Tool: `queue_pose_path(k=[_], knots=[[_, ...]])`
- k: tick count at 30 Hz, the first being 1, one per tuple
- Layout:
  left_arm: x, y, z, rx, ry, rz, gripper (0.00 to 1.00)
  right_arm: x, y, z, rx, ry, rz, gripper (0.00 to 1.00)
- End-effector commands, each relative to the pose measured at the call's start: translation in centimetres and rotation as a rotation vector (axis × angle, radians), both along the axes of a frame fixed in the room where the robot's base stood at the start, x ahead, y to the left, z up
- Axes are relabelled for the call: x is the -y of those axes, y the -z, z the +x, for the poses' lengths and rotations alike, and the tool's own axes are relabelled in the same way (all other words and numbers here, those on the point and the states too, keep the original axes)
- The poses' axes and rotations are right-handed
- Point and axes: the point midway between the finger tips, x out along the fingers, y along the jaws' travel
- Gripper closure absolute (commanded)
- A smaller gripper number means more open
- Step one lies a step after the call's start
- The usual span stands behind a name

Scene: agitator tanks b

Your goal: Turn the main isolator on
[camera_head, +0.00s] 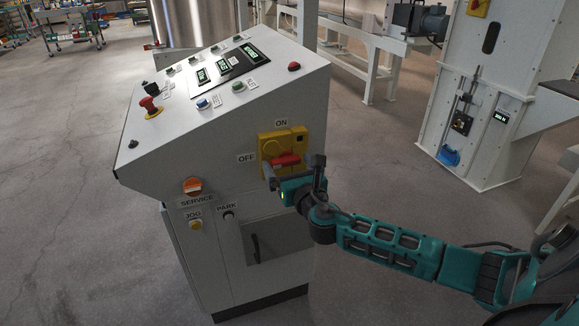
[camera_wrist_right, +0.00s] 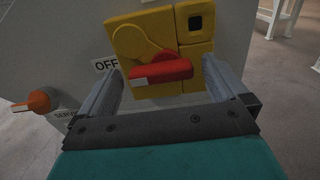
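The main isolator (camera_head: 283,146) is a yellow switch on the front of a white control cabinet. ON is printed above it and OFF to its left. Its red handle (camera_head: 286,160) lies roughly level; the handle also shows in the right wrist view (camera_wrist_right: 161,72). My right gripper (camera_head: 294,172) is open in front of the isolator. In the right wrist view its two fingers (camera_wrist_right: 160,82) stand apart on either side of the red handle, with visible gaps, and nothing is held. My left gripper is not in view.
On the same cabinet are an orange SERVICE knob (camera_head: 193,186), a JOG button (camera_head: 195,224) and a PARK switch (camera_head: 228,214). A red mushroom button (camera_head: 149,105) sits on the sloped top panel. A white machine column (camera_head: 490,100) stands at right. Open floor lies between.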

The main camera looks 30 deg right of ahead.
Motion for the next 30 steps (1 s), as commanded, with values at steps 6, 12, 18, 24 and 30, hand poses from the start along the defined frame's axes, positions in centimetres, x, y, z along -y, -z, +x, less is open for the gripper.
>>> queue_pose_path(k=[6, 12, 18, 24, 30], knots=[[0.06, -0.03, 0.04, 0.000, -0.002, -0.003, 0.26, -0.01, -0.01, -0.03, 0.000, 0.000, 0.000, 0.20], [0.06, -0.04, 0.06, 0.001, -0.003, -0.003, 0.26, -0.01, -0.01, -0.04, 0.000, 0.000, 0.000, 0.39], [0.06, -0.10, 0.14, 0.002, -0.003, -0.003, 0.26, -0.01, -0.01, -0.04, 0.001, 0.000, 0.001, 0.52], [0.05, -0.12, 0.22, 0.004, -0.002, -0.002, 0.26, -0.01, -0.01, -0.05, 0.007, 0.000, 0.026, 0.52], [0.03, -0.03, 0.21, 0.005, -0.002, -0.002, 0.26, 0.04, -0.04, -0.06, 0.029, 0.001, 0.116, 0.52]])
